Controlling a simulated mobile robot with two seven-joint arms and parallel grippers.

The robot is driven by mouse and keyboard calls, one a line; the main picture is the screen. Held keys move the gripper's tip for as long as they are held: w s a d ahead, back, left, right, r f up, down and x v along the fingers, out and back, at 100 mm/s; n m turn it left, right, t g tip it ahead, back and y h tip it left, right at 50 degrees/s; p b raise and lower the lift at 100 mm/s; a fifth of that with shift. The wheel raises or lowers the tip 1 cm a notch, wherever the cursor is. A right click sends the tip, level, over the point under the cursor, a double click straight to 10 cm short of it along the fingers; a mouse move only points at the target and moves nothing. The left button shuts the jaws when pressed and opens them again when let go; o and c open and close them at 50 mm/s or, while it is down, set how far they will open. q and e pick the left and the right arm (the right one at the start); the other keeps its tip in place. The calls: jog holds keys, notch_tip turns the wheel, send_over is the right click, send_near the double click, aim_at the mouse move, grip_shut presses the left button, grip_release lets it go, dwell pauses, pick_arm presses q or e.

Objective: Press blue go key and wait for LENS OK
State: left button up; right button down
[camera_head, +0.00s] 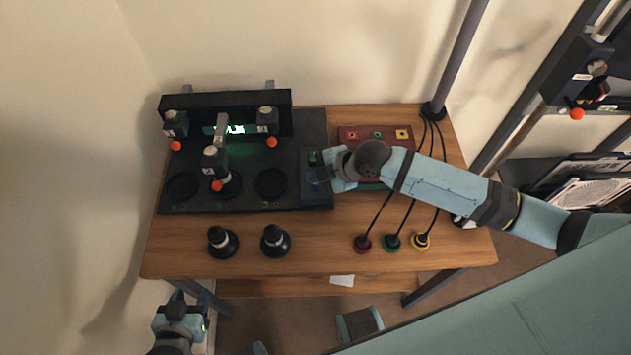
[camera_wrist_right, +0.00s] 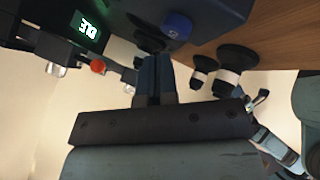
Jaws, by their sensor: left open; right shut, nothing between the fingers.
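The blue go key (camera_wrist_right: 177,25) sits on a dark control box (camera_head: 316,192) at the right end of the black test station (camera_head: 240,200). My right gripper (camera_wrist_right: 151,54) is shut and empty, its fingertips pointing at the box beside the key. Whether they touch it I cannot tell. In the head view this gripper (camera_head: 328,180) hides part of the box. A green-lit display (camera_wrist_right: 87,29) shows characters in the wrist view, tilted; I do not read LENS OK there. A lit window (camera_head: 236,129) glows at the station's back, partly covered. My left gripper (camera_head: 180,312) is open, low at the left, off the table.
Two black lens barrels (camera_head: 222,242) (camera_head: 275,241) stand on the wooden table (camera_head: 320,245) in front of the station. Red, green and yellow plugs (camera_head: 392,242) with cables lie to the right. A red panel (camera_head: 362,134) is behind my right arm. Orange-knobbed clamps (camera_head: 215,163) rise from the station.

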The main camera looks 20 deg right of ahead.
aim_at(316, 185)
dwell(0.7)
jog(key=shift+f, duration=0.4)
jog(key=shift+f+b, duration=0.35)
jog(key=shift+f, duration=0.05)
dwell(0.5)
jog(key=shift+r, duration=0.1)
jog(key=shift+r+p, duration=0.75)
jog(key=shift+p, duration=0.05)
notch_tip(316, 185, up, 5)
jog(key=p, duration=0.4)
dwell(0.8)
